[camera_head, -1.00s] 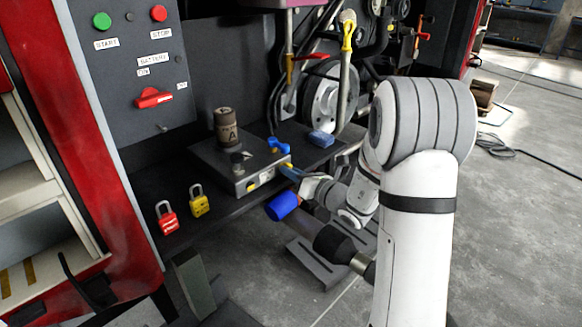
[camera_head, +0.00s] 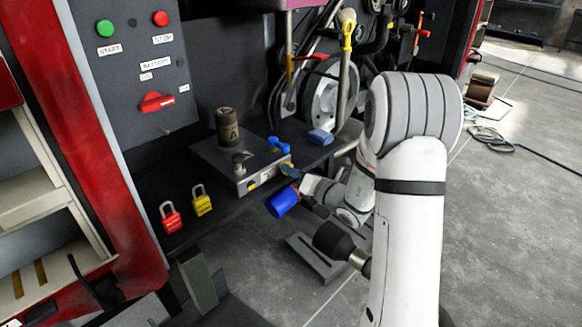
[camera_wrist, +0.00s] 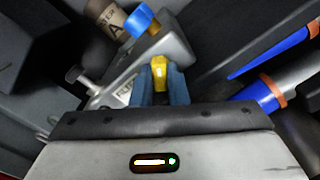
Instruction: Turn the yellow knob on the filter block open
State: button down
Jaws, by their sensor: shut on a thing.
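The filter block (camera_head: 220,158) is a grey metal box on the dark shelf, with a dark brown filter canister marked A (camera_head: 227,125) on top. It also shows in the wrist view (camera_wrist: 178,45). The yellow knob (camera_wrist: 160,72) sits on the block's front side. My gripper (camera_wrist: 160,88) has its two blue fingers closed around the knob, one on each side.
A blue tap handle (camera_head: 278,144) stands on the block near the fingers; it shows in the wrist view (camera_wrist: 142,18). Red (camera_head: 170,218) and yellow (camera_head: 202,203) padlocks stand on the shelf. A control panel (camera_head: 130,60) is at left.

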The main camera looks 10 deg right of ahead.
jog(key=shift+r+m+p, duration=0.1)
jog(key=shift+m+p, duration=2)
jog(key=shift+p, duration=0.15)
jog(key=shift+m+p, duration=0.8)
jog(key=shift+p, duration=0.05)
jog(key=shift+m+p, duration=2.2)
jog(key=shift+p, duration=0.25)
